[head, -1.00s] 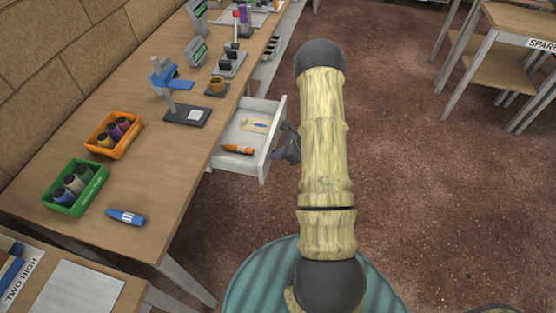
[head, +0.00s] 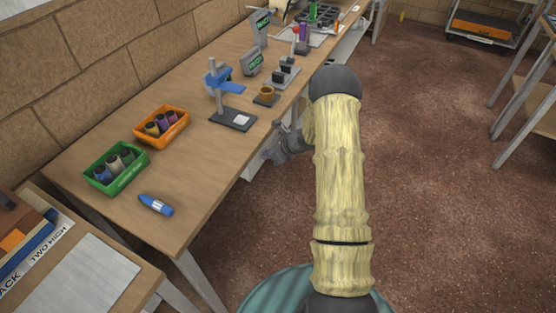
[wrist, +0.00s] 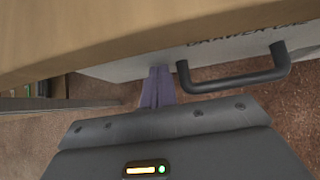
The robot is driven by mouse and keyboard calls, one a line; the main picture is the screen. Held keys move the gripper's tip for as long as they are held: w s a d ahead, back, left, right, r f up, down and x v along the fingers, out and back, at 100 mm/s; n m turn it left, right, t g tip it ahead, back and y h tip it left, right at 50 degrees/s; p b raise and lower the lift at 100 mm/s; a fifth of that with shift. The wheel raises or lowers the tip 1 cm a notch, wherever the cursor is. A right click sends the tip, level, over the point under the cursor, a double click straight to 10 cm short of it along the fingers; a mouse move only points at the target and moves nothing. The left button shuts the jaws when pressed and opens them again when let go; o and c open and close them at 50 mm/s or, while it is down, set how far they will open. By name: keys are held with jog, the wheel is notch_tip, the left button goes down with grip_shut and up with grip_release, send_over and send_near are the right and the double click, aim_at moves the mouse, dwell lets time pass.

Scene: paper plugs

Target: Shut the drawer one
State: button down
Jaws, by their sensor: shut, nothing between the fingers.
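The drawer one front (wrist: 125,68) is a white panel under the wooden table edge in the wrist view, with a partly hidden upside-down label. Its black bar handle (wrist: 235,80) is on the right of that view. My gripper (wrist: 158,72) is shut and empty, its purple fingers meeting the panel left of the handle; I cannot tell whether they press on it. In the head view my gripper (head: 276,152) is beside the table edge, next to the drawer's white front (head: 254,166). The drawer's inside is hidden, with its front close to the table edge.
The wooden bench (head: 195,165) holds a green box (head: 116,170) and an orange box (head: 162,127) of spools, a blue marker (head: 156,204) and a blue-topped stand (head: 226,95).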

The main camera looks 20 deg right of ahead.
jog(key=shift+w+a+r, duration=0.1)
jog(key=shift+w+a, duration=0.1)
jog(key=shift+a, duration=0.1)
jog(key=shift+a+r, duration=0.1)
jog(key=s+d+r, duration=0.6)
jog(key=s+d, duration=0.2)
jog(key=shift+s+d+r, duration=0.15)
jog(key=shift+s+r, duration=0.15)
jog(key=shift+r, duration=0.05)
dwell(0.5)
